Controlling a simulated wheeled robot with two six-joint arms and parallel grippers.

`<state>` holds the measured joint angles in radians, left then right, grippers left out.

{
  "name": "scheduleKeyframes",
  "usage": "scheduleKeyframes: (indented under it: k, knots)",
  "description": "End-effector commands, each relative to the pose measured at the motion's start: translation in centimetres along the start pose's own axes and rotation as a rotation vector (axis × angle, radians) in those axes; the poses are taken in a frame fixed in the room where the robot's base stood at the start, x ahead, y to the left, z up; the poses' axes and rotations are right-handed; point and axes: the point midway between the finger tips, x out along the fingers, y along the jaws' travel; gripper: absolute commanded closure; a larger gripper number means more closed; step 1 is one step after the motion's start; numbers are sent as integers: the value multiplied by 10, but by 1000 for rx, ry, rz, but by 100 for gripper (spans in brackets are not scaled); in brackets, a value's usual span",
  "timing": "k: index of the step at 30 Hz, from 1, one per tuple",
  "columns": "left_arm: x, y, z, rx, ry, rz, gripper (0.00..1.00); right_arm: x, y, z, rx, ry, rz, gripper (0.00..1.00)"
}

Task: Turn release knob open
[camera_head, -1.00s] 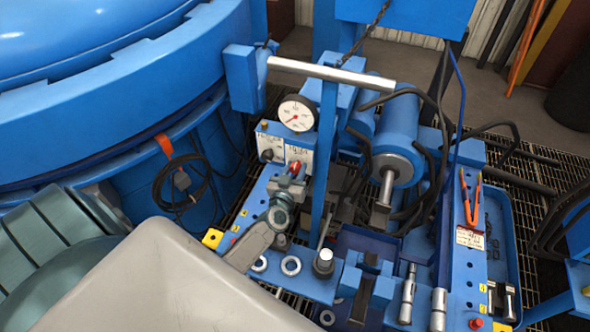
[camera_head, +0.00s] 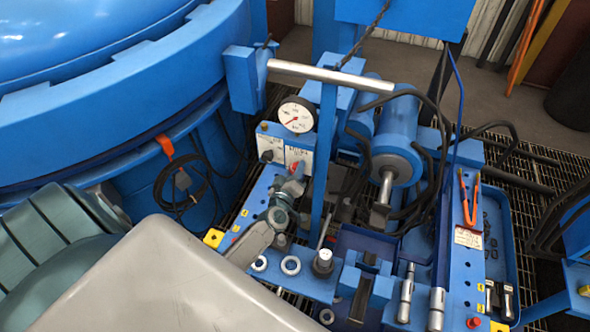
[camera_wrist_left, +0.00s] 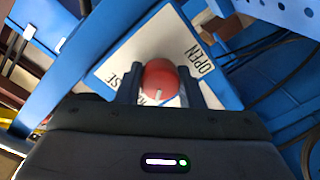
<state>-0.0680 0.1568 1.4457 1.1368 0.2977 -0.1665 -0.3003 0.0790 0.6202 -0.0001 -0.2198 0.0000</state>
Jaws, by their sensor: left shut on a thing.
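The red release knob (camera_wrist_left: 159,78) shows in the left wrist view, on a white plate (camera_wrist_left: 128,52) that carries the word OPEN at right and a partly covered label ending in "SE" at left. A small pale mark shows on the knob. My left gripper (camera_wrist_left: 162,88) is shut on the knob, one finger on each side. My right gripper is not in view.
A round dial gauge (camera_head: 297,115) and a blue upright post (camera_head: 325,150) stand close to the gripper. A horizontal bar (camera_head: 330,75) crosses above. A blue cylinder (camera_head: 398,135) with black hoses is at right. Orange-handled pliers (camera_head: 469,197) lie farther right.

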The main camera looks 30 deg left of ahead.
Motion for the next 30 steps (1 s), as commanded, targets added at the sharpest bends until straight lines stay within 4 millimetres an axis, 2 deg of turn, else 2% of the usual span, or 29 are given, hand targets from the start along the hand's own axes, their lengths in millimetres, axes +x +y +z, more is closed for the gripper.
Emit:
scheduleKeyframes:
  k: [30]
  knots:
    - [-1,-3,2,-957,-36,-8,89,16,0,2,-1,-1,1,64]
